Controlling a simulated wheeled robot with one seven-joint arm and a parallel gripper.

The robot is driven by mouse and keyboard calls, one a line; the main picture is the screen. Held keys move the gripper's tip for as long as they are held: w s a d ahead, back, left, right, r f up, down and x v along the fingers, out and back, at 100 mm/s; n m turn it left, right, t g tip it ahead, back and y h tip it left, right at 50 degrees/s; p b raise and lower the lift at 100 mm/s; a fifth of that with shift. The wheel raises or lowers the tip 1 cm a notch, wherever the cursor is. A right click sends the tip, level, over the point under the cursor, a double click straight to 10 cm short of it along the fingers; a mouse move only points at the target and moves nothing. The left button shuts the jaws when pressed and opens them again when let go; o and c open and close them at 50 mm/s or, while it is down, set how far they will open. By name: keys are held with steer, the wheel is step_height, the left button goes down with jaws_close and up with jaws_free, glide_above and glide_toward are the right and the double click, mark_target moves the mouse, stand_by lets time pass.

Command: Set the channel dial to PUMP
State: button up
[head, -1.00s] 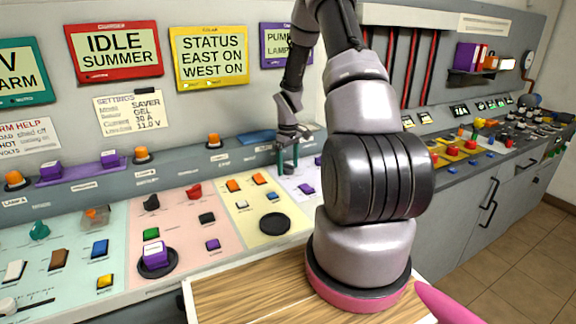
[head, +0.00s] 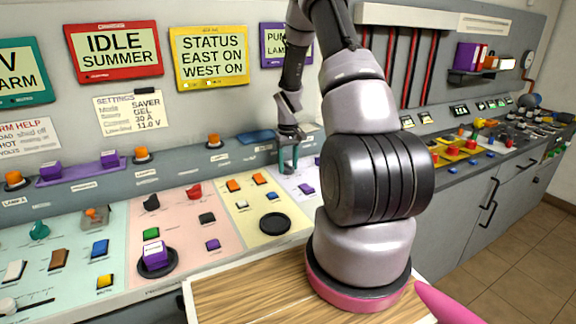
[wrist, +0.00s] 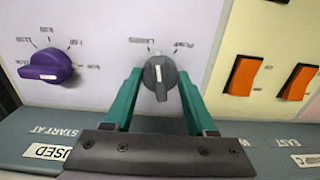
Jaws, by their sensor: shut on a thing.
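The channel dial (wrist: 159,78) is a dark grey round knob with a white pointer line, on a pale lilac panel. The pointer line runs nearly upright in the wrist view. Two small labels above it, LAMPS to the left and a blurred one like PUMP to the right, flank the line. My gripper (wrist: 160,76) has green fingers on both sides of the dial and is shut on it. In the head view my gripper (head: 288,168) is at the lilac panel, and the dial is not clearly visible there. A purple-framed display (head: 287,45) reading PUMP and LAMP is partly hidden by my arm.
A purple knob (wrist: 46,66) with a scale stands left of the dial in the wrist view. Orange rocker switches (wrist: 243,76) are on the yellow panel to the right.

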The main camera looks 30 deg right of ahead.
mark_target(288, 164)
steer(key=m, duration=0.4)
steer(key=shift+m, duration=2.1)
steer(key=o, duration=1.4)
steer(key=shift+c, duration=0.2)
step_height(288, 164, up, 11)
